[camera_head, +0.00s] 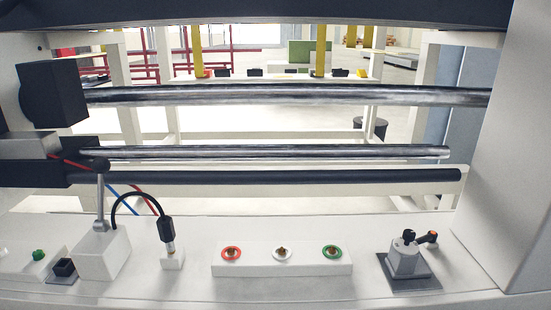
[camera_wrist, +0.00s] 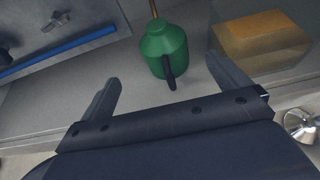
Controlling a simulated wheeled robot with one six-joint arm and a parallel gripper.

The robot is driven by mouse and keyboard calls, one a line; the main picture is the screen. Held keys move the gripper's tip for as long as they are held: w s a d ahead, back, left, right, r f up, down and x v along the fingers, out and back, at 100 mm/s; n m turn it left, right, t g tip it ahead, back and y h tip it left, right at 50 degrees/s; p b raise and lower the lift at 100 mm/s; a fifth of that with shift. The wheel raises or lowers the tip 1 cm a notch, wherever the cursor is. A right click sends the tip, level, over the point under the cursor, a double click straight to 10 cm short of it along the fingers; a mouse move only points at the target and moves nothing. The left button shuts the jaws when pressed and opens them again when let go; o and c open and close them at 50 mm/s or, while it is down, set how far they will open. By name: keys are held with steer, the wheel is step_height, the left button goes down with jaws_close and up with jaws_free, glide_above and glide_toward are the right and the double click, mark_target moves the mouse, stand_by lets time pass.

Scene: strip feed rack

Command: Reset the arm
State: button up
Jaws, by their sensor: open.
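My gripper (camera_wrist: 168,95) shows in the wrist view with its two dark fingers spread wide apart. It is open and nothing is between the fingers. Beyond the fingers, a green can (camera_wrist: 165,48) with a dark handle and a thin brown spout stands on a grey surface. The gripper and the can look apart. My gripper does not show in the head view.
The head view shows a strip feed rack with horizontal metal rollers (camera_head: 290,96) and a white ledge with a button box (camera_head: 282,262) and a lever block (camera_head: 407,262). The wrist view shows a blue bar (camera_wrist: 60,52), a brown box (camera_wrist: 262,38) and a shiny metal object (camera_wrist: 302,125).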

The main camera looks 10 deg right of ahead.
steer(key=b+x, duration=0.4)
steer(key=x, duration=0.6)
steer(key=shift+w+d+f, duration=0.15)
steer(key=shift+d+f, duration=0.05)
steer(key=shift+f, duration=0.1)
steer(key=shift+r, duration=0.2)
stand_by(0.4)
steer(key=shift+s+r, duration=0.2)
steer(key=shift+s, duration=0.15)
steer(key=p+v, duration=0.5)
steer(key=v, duration=0.5)
steer(key=b+x, duration=0.5)
steer(key=x, duration=0.6)
steer(key=shift+f+b, duration=0.25)
steer(key=shift+b, duration=0.05)
steer(key=shift+s+r, duration=0.25)
